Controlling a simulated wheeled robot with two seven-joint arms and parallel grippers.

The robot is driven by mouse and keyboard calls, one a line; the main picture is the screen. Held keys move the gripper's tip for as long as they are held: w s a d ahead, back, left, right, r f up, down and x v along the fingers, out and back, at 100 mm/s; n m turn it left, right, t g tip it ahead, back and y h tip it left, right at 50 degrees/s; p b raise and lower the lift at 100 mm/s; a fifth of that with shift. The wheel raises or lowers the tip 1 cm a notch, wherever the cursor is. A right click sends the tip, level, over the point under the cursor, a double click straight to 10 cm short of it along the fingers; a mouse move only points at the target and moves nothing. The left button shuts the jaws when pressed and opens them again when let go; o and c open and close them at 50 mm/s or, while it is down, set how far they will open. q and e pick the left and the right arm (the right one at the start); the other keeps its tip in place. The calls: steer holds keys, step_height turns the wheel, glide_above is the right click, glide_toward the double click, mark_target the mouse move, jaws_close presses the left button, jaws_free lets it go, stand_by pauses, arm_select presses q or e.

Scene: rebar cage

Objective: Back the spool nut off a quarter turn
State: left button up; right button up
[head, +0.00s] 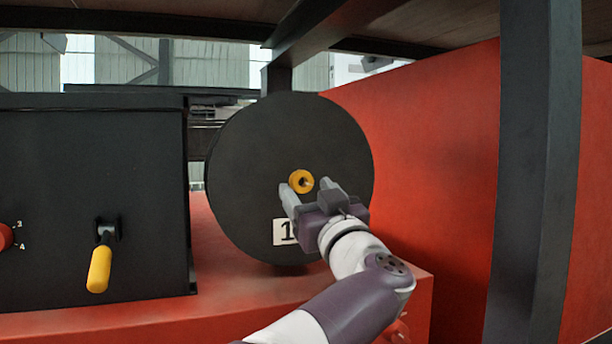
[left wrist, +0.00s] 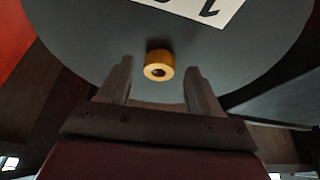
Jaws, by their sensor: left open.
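I see no contact between fingers and nut. A white label with a 1 (head: 284,232) is on the spool, partly hidden by my gripper. My right gripper is not in view.
A dark cabinet (head: 60,200) with a yellow-handled lever (head: 100,268) and a red knob (head: 5,237) stands at left. A red wall (head: 430,160) and a dark upright post (head: 535,180) bound the right. A red ledge (head: 225,285) runs below the spool.

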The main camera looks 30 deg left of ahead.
arm_select(q)
steer(key=shift+w+a+r, duration=0.25)
steer(key=shift+a+r, duration=0.05)
steer(key=shift+a, duration=0.05)
steer(key=shift+s+d+r, duration=0.15)
steer(key=shift+s+d, duration=0.05)
steer(key=shift+d, duration=0.05)
steer(key=shift+w+a, duration=0.15)
steer(key=c, duration=1)
steer(key=shift+c, duration=0.2)
steer(key=shift+n, duration=0.4)
